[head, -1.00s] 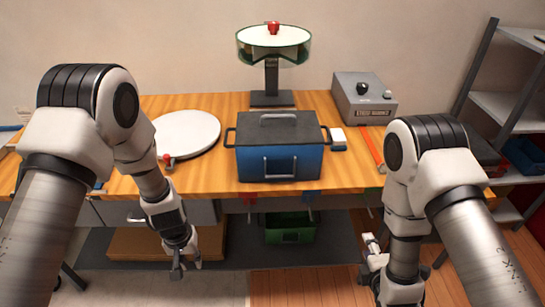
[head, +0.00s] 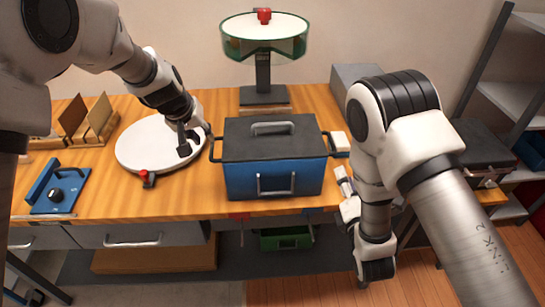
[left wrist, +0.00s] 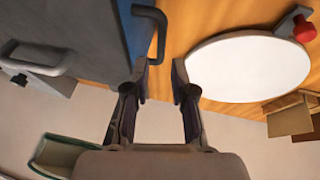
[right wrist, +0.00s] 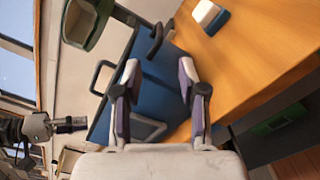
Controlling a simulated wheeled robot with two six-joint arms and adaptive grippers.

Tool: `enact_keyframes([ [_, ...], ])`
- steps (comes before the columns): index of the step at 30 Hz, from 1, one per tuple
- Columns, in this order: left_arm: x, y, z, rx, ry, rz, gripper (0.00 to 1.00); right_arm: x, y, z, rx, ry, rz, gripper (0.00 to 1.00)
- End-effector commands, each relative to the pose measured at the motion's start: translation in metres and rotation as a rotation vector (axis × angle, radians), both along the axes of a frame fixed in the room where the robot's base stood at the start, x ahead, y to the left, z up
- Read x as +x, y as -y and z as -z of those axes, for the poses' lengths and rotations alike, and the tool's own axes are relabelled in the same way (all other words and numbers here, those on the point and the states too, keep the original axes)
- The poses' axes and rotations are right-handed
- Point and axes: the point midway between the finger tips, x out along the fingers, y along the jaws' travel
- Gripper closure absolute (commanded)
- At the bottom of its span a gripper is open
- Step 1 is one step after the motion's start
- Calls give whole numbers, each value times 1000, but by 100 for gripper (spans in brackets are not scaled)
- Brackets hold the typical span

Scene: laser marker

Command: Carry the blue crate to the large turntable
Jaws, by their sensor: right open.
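The blue crate (head: 275,178) has a dark lid with a top handle, a front handle and side handles. It stands on the wooden table at its front edge. The large turntable (head: 150,150), a white disc with a red knob, lies just left of it. My left gripper (head: 190,140) is open over the disc's right side, by the crate's left handle (left wrist: 152,30). In the left wrist view the fingers hold nothing. My right gripper (head: 345,185) is open just right of the crate. In the right wrist view the crate (right wrist: 160,85) lies beyond and between its empty fingers.
A green-rimmed stand (head: 264,45) with a red piece on top stands behind the crate. A small white-and-blue block (head: 340,142) is right of the crate. A blue fixture (head: 60,190) and wooden holders (head: 90,120) occupy the table's left. A green bin (head: 285,238) sits below.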

Motion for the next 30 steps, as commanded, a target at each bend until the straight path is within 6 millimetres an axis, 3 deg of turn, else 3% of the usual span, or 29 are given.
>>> enact_keyframes([
  [8, 3, 1, 9, 1, -1, 0, 75, 13, -1, 0, 1, 2, 1, 59],
  [21, 24, 9, 57, 0, -2, -1, 75, 95, -7, -1, 1, 3, 1, 59],
  [30, 31, 11, 71, 1, 1, -1, 75, 120, -9, 0, 1, -1, 1, 59],
])
